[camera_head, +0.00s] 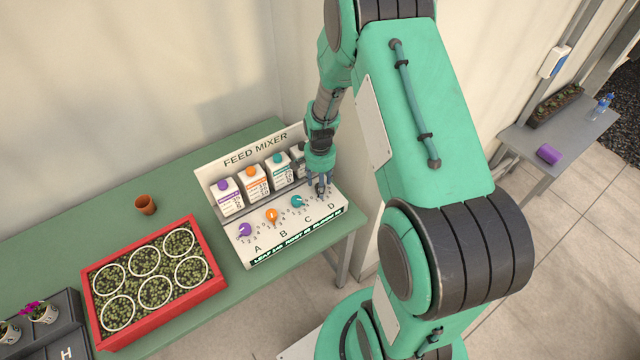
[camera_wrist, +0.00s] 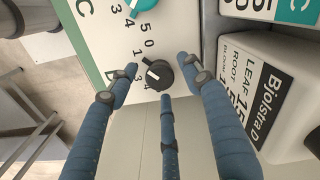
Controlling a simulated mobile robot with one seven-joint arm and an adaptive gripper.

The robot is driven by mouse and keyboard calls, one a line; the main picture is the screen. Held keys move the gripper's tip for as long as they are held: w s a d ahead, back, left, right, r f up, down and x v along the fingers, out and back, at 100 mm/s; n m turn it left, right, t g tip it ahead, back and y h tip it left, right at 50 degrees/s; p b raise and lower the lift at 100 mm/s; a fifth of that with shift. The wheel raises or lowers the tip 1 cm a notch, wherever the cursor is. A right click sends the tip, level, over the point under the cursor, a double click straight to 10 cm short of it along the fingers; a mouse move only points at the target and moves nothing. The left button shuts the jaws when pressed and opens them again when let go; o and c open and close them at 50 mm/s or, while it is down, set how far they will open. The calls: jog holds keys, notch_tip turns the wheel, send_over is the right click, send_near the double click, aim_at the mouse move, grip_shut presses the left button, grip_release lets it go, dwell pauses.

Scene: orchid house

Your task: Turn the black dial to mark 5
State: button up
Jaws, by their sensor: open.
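The black dial (camera_wrist: 158,74) sits on the white panel by the letter D, with printed numbers on its left side. Its pale pointer mark faces the left of the wrist view, roughly toward the low numbers; I cannot tell the exact mark. A 5 is printed above the 0, away from the dial. My gripper (camera_wrist: 160,79) is open, its blue fingers spread around the dial: one at left, one at right, one below. I cannot tell whether any finger touches it. In the head view my gripper (camera_head: 321,183) is over the D end of the feed mixer (camera_head: 285,238) and largely hides the dial.
Teal (camera_head: 297,202), orange (camera_head: 271,215) and purple (camera_head: 245,230) dials line the same panel. Labelled cartons, one white and purple (camera_head: 228,199), stand behind them, close to my fingers at D. A red tray (camera_head: 215,278) and brown pot (camera_head: 145,204) are left on the green table.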

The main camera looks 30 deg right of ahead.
jog(key=c, duration=1.2)
jog(key=shift+n, duration=0.4)
jog(key=n, duration=1)
jog(key=shift+n, duration=0.3)
jog(key=n, duration=0.3)
jog(key=shift+n, duration=0.3)
jog(key=n, duration=0.3)
jog(key=shift+n, duration=0.3)
jog(key=n, duration=0.7)
